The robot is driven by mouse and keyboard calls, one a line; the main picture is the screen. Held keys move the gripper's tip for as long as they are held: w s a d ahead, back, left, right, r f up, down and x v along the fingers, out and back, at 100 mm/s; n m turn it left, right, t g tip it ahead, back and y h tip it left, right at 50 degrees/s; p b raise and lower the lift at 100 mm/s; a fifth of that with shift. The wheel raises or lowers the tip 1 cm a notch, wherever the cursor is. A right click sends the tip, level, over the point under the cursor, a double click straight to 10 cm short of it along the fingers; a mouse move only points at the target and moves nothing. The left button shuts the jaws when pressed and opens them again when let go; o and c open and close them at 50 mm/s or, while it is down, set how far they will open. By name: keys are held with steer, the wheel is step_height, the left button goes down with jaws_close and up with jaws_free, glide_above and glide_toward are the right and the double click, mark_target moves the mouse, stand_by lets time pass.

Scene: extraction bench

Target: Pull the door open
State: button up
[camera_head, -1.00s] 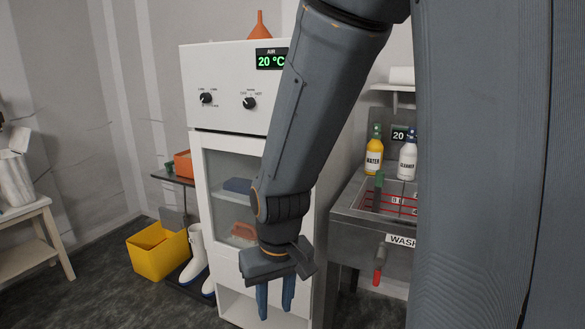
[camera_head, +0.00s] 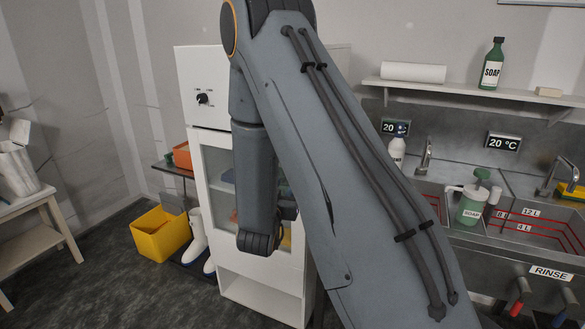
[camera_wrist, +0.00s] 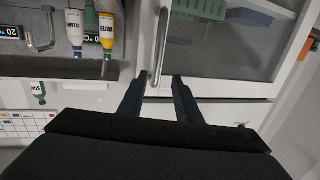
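The white cabinet door (camera_head: 207,165) with a glass pane stands behind my arm in the head view and looks closed. The door also shows in the wrist view (camera_wrist: 225,88), with its vertical metal bar handle (camera_wrist: 161,40) along the left edge. My gripper (camera_wrist: 160,77) is open, its two dark fingers apart. The lower end of the handle appears between the fingertips in the wrist view; I cannot tell whether they touch it. In the head view my arm hides the handle and most of the gripper.
A yellow bin (camera_head: 160,236) and white boots (camera_head: 196,238) stand left of the cabinet. A sink bench (camera_head: 500,250) with a soap dispenser (camera_head: 470,200) is to the right. Floor in front is clear.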

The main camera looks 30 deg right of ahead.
steer(key=p+x, duration=0.2)
steer(key=x, duration=0.5)
steer(key=shift+d+r+h+p, duration=0.3)
steer(key=shift+d+r+p, duration=0.1)
steer(key=shift+d+r, duration=0.1)
steer(key=shift+w, duration=0.1)
jaws_close()
